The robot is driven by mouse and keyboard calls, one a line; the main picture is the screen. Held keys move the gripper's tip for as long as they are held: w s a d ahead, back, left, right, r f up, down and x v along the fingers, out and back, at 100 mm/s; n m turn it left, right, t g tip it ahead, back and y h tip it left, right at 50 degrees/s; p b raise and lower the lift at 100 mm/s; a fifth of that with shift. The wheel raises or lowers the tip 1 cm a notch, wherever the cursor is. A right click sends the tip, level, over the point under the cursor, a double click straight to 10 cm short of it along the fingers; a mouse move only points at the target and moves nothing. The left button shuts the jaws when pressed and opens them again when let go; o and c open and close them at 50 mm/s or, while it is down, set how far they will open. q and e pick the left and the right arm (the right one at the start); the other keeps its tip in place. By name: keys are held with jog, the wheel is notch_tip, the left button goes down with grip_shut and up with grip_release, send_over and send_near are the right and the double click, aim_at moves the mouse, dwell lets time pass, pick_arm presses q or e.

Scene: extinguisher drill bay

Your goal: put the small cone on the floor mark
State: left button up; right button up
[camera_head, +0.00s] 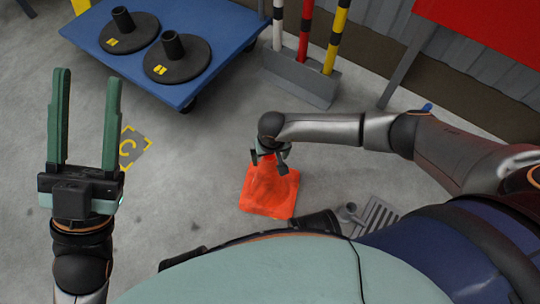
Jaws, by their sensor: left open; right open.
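The small orange cone (268,192) stands upright on the floor in the middle of the head view. My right gripper (268,157) is over the cone's top with its fingers apart, and its wrist hides part of the tip. I cannot tell whether the fingers touch the cone. The floor mark (131,147) is a grey patch with yellow markings, left of the cone. My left gripper (86,120) is open and empty, raised with its fingers pointing up the picture. It partly covers the left side of the mark.
A blue wheeled platform (215,27) with two black round bases (176,70) stands at the back left. A grey rack (300,82) with striped posts (305,30) is at the back. A floor grate (378,215) lies right of the cone. The floor between cone and mark looks clear.

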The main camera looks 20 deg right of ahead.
pick_arm(q)
notch_tip(320, 180, up, 7)
jog(key=p, duration=0.6)
jog(key=shift+s+a+n, duration=0.15)
jog(key=shift+a+n, duration=0.15)
jog(key=shift+a, duration=0.15)
pick_arm(e)
notch_tip(320, 180, up, 12)
jog(key=s, duration=0.1)
jog(key=shift+s, duration=0.2)
